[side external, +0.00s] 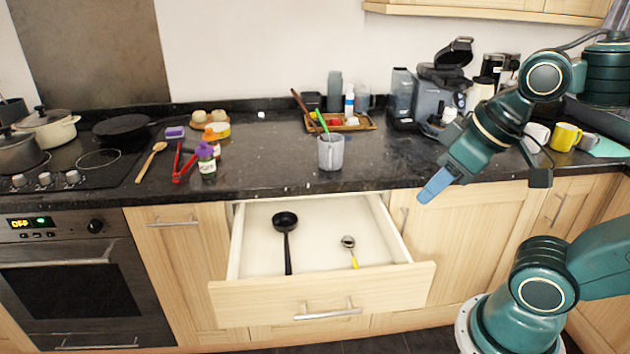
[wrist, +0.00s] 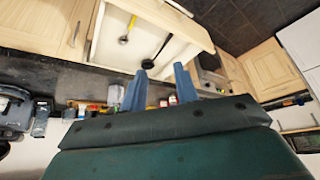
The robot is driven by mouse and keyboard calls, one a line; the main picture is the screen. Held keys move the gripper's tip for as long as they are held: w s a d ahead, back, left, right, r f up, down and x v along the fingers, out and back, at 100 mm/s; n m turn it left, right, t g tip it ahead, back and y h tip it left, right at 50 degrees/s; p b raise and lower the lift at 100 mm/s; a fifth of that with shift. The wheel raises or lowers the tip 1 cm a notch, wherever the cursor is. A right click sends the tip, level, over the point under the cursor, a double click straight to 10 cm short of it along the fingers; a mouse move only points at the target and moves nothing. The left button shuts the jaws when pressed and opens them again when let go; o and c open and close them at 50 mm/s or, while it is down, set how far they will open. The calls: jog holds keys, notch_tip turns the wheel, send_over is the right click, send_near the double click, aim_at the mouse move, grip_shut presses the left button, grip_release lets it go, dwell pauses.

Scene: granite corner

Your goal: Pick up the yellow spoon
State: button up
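The yellow spoon (side external: 352,250) lies in the right part of the open drawer (side external: 222,292), with a dark metal bowl and a yellow handle toward the drawer front. In the wrist view the yellow spoon (wrist: 127,31) shows near the top, beyond my fingers. My gripper (side external: 433,187) is above the counter's front edge, to the right of the drawer and well apart from the spoon. In the wrist view my gripper (wrist: 160,80) has two blue fingers spread with a gap between them and nothing held.
A black ladle (side external: 286,240) lies left of the spoon in the drawer. A grey cup (side external: 330,152) with utensils stands on the counter behind the drawer. A yellow mug (side external: 565,137) is at the right. The drawer walls stand around the spoon; the space above is free.

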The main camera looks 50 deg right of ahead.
jog(key=shift+c, duration=1.3)
jog(key=w+d+f+m+g, duration=0.2)
jog(key=w+d+f+m, duration=0.35)
jog(key=w, duration=0.65)
jog(key=w+d+f+m+g, duration=0.1)
jog(key=d+f, duration=0.3)
jog(key=f, duration=0.4)
jog(key=w+d+f+m+g+y, duration=0.1)
jog(key=w+d+f, duration=0.3)
jog(key=f, duration=0.4)
jog(key=shift+d+f+m+y, duration=0.3)
jog(key=shift+f+m, duration=0.1)
jog(key=shift+m, duration=0.15)
jog(key=shift+f, duration=0.15)
send_over(353, 258)
jog(key=s, duration=0.2)
jog(key=shift+s+f, duration=0.1)
jog(key=shift+f, duration=3.95)
